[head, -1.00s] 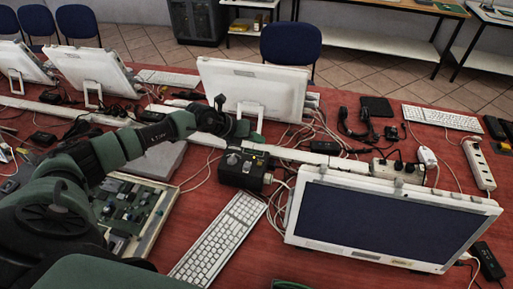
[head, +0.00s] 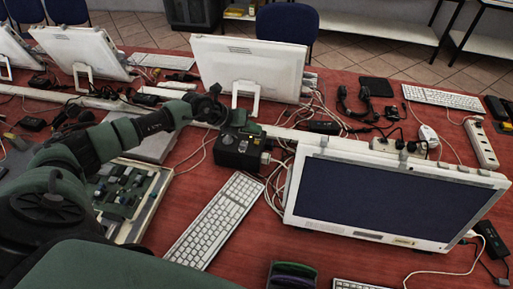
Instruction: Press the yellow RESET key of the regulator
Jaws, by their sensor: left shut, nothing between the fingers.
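The regulator (head: 232,155) is a small black box on the red table, left of the front monitor. A round knob (head: 227,140) and a small yellow spot, which looks like the RESET key (head: 243,146), show on its top. My left arm reaches in from the left, and its black wrist is just behind the box. My left gripper (head: 250,129) is shut and empty, close to the box's back upper edge. I cannot tell whether it touches the box. My right gripper is not in view.
Loose cables (head: 276,178) run right of the box to the front monitor (head: 375,198). A white keyboard (head: 215,220) lies in front, and an open circuit board (head: 130,195) lies left under my arm. Another monitor (head: 248,70) stands behind. A power strip (head: 482,145) is at right.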

